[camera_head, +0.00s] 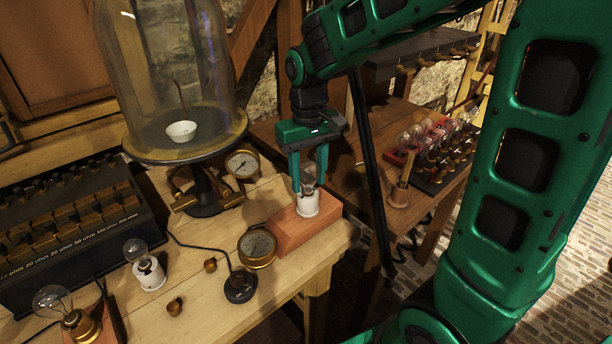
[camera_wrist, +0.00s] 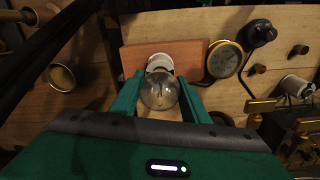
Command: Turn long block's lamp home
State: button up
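The long block (camera_head: 290,236) is a reddish wooden block at the right end of the bench. It carries a white lamp socket (camera_head: 307,205) with a clear glass lamp (camera_head: 309,174) upright in it. My gripper (camera_head: 309,188) points down over the block, with one green finger on each side of the lamp. In the wrist view, the lamp (camera_wrist: 159,91) sits between the fingers, with the socket (camera_wrist: 159,62) and block (camera_wrist: 192,50) beyond it. The fingers are very close to the glass; I cannot tell whether they press on it. The lamp's base is hidden inside the socket.
A round gauge (camera_head: 257,247) stands right beside the block. A glass bell jar (camera_head: 165,70) on a dark stand is behind left. Another lamp in a white socket (camera_head: 149,272) and a resistance box (camera_head: 75,235) are left. A second table (camera_head: 345,170) with bulbs is right.

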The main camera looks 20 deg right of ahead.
jog(key=o, duration=0.5)
jog(key=shift+r, duration=0.1)
notch_tip(320, 180, up, 11)
jog(key=shift+f, duration=0.2)
jog(key=s+d+f+m, duration=0.3)
jog(key=s+d, duration=0.5)
jog(key=s, duration=0.3)
jog(key=s+d+f+m, duration=0.4)
jog(key=s+d+f, duration=0.2)
jog(key=s+d, duration=0.3)
jog(key=s, duration=0.3)
jog(key=shift+f, duration=0.2)
